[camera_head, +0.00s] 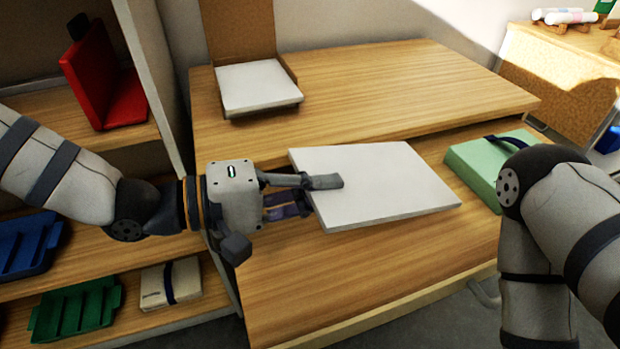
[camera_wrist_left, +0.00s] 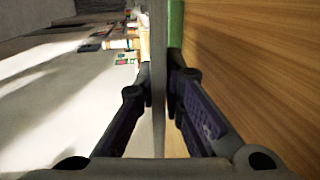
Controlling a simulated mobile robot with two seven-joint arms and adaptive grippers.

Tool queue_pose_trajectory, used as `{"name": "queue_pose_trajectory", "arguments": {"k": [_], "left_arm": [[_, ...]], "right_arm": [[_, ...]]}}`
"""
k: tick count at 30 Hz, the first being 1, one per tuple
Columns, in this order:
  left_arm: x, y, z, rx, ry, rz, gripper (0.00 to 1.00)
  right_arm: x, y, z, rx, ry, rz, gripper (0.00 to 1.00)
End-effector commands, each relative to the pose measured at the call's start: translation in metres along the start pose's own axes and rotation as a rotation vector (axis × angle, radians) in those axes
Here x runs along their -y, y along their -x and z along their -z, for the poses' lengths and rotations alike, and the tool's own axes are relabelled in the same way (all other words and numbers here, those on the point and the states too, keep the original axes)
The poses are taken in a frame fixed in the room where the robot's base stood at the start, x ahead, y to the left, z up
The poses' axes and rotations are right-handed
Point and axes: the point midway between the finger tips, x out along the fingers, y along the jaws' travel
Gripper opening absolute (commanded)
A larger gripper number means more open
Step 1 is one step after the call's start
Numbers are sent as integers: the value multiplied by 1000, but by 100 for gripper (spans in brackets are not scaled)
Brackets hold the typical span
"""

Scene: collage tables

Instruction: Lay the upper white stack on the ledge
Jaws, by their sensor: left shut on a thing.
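A flat white stack (camera_head: 385,187) is held level in the head view, above the lower wooden ledge (camera_head: 300,290). My left gripper (camera_head: 318,192) is shut on its left edge, one finger on top and the other below. In the left wrist view the white stack (camera_wrist_left: 158,90) shows edge-on between both fingers of the left gripper (camera_wrist_left: 160,95). It looks apart from the ledge. A second white stack (camera_head: 258,86) lies in a brown holder (camera_head: 240,30) on the upper tabletop. My right arm shows at the right, but its gripper is out of view.
A green stack with a dark strap (camera_head: 480,165) lies on the ledge at the right. The upper tabletop (camera_head: 400,85) is mostly bare. A shelf at the left holds a red holder (camera_head: 105,75), blue tray (camera_head: 28,245), green tray (camera_head: 75,312) and strapped pale stack (camera_head: 182,284).

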Motion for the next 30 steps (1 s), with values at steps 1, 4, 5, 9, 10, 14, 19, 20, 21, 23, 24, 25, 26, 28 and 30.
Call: {"name": "queue_pose_trajectory", "arguments": {"k": [1, 4, 5, 9, 10, 14, 19, 20, 21, 23, 24, 25, 26, 28, 30], "left_arm": [[6, -4, 0, 3, 5, 0, 0], [11, -10, 0, 2, 5, 0, 0], [12, -11, 0, 2, 5, 0, 0], [19, -20, 0, 2, 4, 0, 0], [21, -21, 0, 3, 4, 0, 0], [28, -28, 1, 1, 4, -1, 0], [38, -36, 1, 2, 3, -1, 0], [40, -37, 1, 1, 3, -1, 0], [43, -39, 1, 1, 3, -1, 0], [46, -42, 1, 1, 4, -1, 0], [49, -44, 1, 2, 4, -1, 0], [50, -45, 1, 2, 4, -1, 0], [52, -46, 1, 2, 3, -1, 0], [55, -49, 1, 2, 2, -1, 0], [57, -51, 2, 1, 2, -1, 0]], "right_arm": [[0, -4, -2, 12, 0, -1, 40], [0, -9, -5, 25, 1, -1, 40], [0, -11, -6, 29, 1, -1, 40], [-1, -17, -9, 46, 1, -2, 40], [-1, -18, -10, 49, 1, -3, 40], [-1, -24, -13, 64, 1, -3, 40], [-1, -31, -16, 81, 2, -4, 40], [-1, -32, -17, 84, 2, -4, 40], [-1, -34, -18, 89, 2, -5, 40], [-1, -37, -19, 95, 2, -5, 40], [-1, -39, -20, 99, 2, -5, 40], [-1, -40, -20, 102, 3, -5, 40], [-1, -41, -21, 104, 3, -6, 40], [-2, -43, -22, 109, 3, -6, 40], [-2, -44, -23, 113, 3, -6, 40]]}}
